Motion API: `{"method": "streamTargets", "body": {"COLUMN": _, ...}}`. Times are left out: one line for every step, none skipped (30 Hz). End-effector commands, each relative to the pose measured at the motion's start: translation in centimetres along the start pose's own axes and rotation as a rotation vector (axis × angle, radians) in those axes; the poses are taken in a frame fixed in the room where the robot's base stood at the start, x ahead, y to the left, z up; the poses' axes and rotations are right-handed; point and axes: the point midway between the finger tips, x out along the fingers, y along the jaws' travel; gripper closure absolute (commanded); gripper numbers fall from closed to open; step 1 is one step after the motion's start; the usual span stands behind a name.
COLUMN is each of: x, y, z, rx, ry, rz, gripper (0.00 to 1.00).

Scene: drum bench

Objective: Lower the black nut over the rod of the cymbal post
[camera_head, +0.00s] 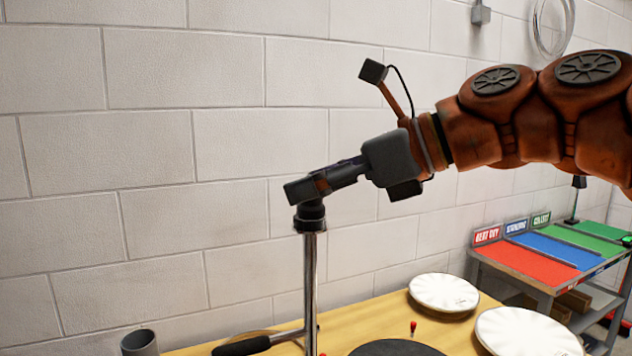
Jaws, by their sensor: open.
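The cymbal post (309,285) is an upright chrome tube standing at the bench. A black round piece, which looks like the black nut (311,215), sits in line with the post at its top, with a wider upper part and a lip below. My gripper (304,189) comes in from the right, tilted slightly down, with its fingertips right at the top of the black piece. The fingers are open. They hide the top of the black piece and the rod, and I cannot tell whether they touch the piece.
The wooden bench (390,311) holds white drum heads (444,292), a dark round pad (397,348) and a small red-tipped item (413,327). A black-handled lever (242,346) lies low beside the post. A grey cup (139,343) stands left. A shelf with coloured mats (556,250) stands right.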

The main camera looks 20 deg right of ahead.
Motion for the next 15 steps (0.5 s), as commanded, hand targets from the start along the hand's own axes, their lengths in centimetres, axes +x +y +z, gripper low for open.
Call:
{"method": "streamTargets", "body": {"x": 0.0, "y": 0.0, "z": 0.0, "rx": 0.0, "ry": 0.0, "rz": 0.0, "gripper": 0.37}}
{"method": "streamTargets", "body": {"x": 0.0, "y": 0.0, "z": 0.0, "rx": 0.0, "ry": 0.0, "rz": 0.0, "gripper": 0.37}}
{"method": "streamTargets", "body": {"x": 0.0, "y": 0.0, "z": 0.0, "rx": 0.0, "ry": 0.0, "rz": 0.0, "gripper": 0.37}}
{"method": "streamTargets", "body": {"x": 0.0, "y": 0.0, "z": 0.0, "rx": 0.0, "ry": 0.0, "rz": 0.0, "gripper": 0.37}}
{"method": "streamTargets", "body": {"x": 0.0, "y": 0.0, "z": 0.0, "rx": 0.0, "ry": 0.0, "rz": 0.0, "gripper": 0.37}}
{"method": "streamTargets", "body": {"x": -0.1, "y": 0.0, "z": 0.0, "rx": 0.0, "ry": 0.0, "rz": 0.0, "gripper": 0.37}}
{"method": "streamTargets", "body": {"x": -0.2, "y": 0.0, "z": 0.0, "rx": 0.0, "ry": 0.0, "rz": -0.001, "gripper": 0.37}}
{"method": "streamTargets", "body": {"x": -0.4, "y": -0.1, "z": 0.0, "rx": 0.0, "ry": -0.001, "rz": -0.001, "gripper": 0.37}}
{"method": "streamTargets", "body": {"x": -0.7, "y": -0.1, "z": 0.1, "rx": 0.0, "ry": -0.002, "rz": -0.002, "gripper": 0.37}}
{"method": "streamTargets", "body": {"x": -1.0, "y": -0.1, "z": 0.1, "rx": 0.0, "ry": -0.002, "rz": -0.003, "gripper": 0.37}}
{"method": "streamTargets", "body": {"x": -1.4, "y": -0.1, "z": 0.1, "rx": 0.0, "ry": -0.003, "rz": -0.004, "gripper": 0.37}}
{"method": "streamTargets", "body": {"x": -2.0, "y": -0.1, "z": 0.1, "rx": 0.0, "ry": -0.003, "rz": -0.005, "gripper": 0.37}}
{"method": "streamTargets", "body": {"x": -2.5, "y": -0.1, "z": 0.1, "rx": -0.001, "ry": -0.003, "rz": -0.004, "gripper": 0.37}}
{"method": "streamTargets", "body": {"x": -3.0, "y": -0.1, "z": 0.1, "rx": -0.001, "ry": -0.004, "rz": -0.004, "gripper": 0.37}}
{"method": "streamTargets", "body": {"x": -3.7, "y": -0.1, "z": 0.1, "rx": -0.001, "ry": -0.004, "rz": -0.004, "gripper": 0.37}}
